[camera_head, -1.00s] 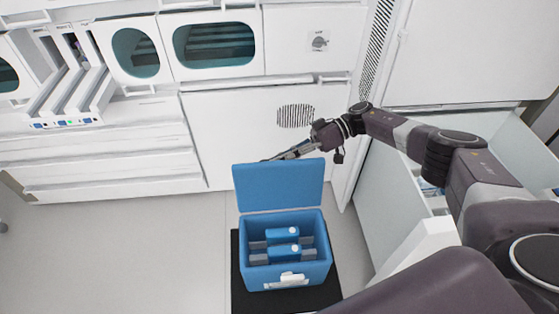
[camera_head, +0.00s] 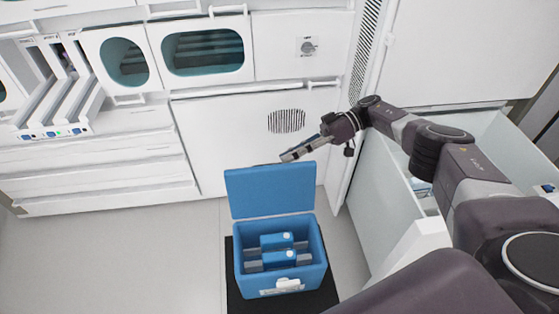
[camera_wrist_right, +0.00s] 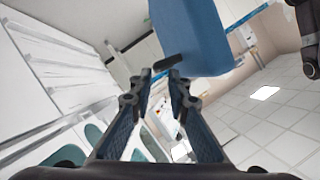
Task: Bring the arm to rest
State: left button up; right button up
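My right gripper (camera_head: 286,157) is in the middle of the head view, at the end of my right arm, just above the upper edge of the blue cooler box's raised lid (camera_head: 270,190). In the right wrist view its two fingers (camera_wrist_right: 160,76) stand apart with a gap between the tips, and nothing is held. A blue surface, probably the cooler, shows beyond the tips in that view (camera_wrist_right: 190,35). I cannot tell how far the gripper is from the lid. My left gripper is not in view.
The open cooler box (camera_head: 281,282) stands on a black mat (camera_head: 233,300) with blue items (camera_head: 277,241) inside. White cabinets (camera_head: 250,140) stand behind. An open white drawer or bin (camera_head: 375,205) lies under my right arm. The floor at left is clear.

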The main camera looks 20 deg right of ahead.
jog(key=shift+d+r, duration=0.15)
jog(key=shift+d, duration=0.3)
